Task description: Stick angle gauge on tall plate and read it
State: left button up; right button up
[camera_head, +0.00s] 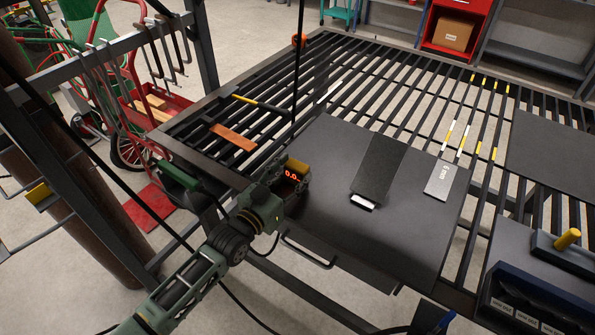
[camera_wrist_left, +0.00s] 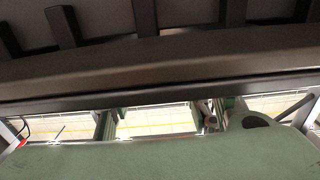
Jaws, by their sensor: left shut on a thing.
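The angle gauge (camera_head: 292,174), a small dark block with a red lit display and a yellow top, is in my left gripper (camera_head: 283,184). The gripper is shut on it at the left edge of a large dark sheet (camera_head: 320,150). The display seems to begin with 0; its last digits are not clear. A tall dark plate (camera_head: 380,165) is on the sheet to the right of the gauge, with a white piece (camera_head: 362,202) at its lower end. The gauge is apart from this plate. The left wrist view shows neither gauge nor tall plate clearly. My right gripper is not in view.
A grey plate (camera_head: 440,181) marked "6 mm" is right of the tall plate. The slatted table (camera_head: 215,104) holds a brown bar (camera_head: 233,137) and a yellow-handled hammer (camera_head: 262,105). A dark case (camera_head: 535,300) is at lower right. A rack with clamps (camera_head: 105,62) stands at left.

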pick_arm(q)
jog(key=shift+r+p, duration=1.8)
jog(key=shift+r, duration=0.25)
